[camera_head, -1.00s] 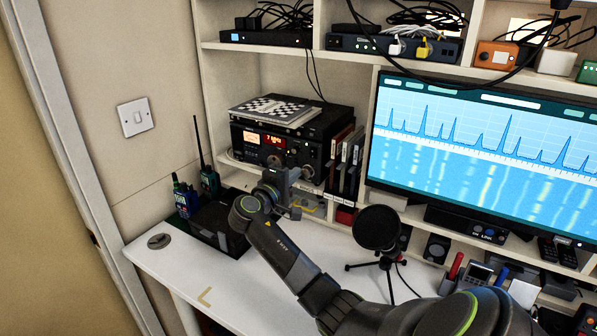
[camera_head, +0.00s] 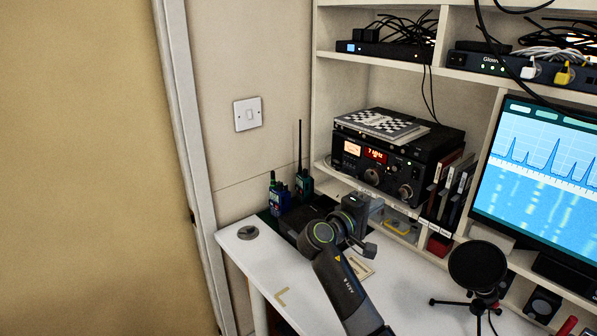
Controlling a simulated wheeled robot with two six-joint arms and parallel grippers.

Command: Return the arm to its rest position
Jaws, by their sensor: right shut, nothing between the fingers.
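My right arm reaches in from the bottom of the head view, over the white desk (camera_head: 312,290). My right gripper (camera_head: 372,238) is at its far end, in front of the shelf under the radio (camera_head: 395,160), and it is shut and empty. The wrist hides part of the desk and of the dark tray (camera_head: 303,216) behind it. My left gripper is not in view.
Handheld radios (camera_head: 279,196) stand at the desk's left rear. A microphone on a tripod (camera_head: 477,268) stands to the right of my arm, below the monitor (camera_head: 545,165). The desk's front left is mostly clear.

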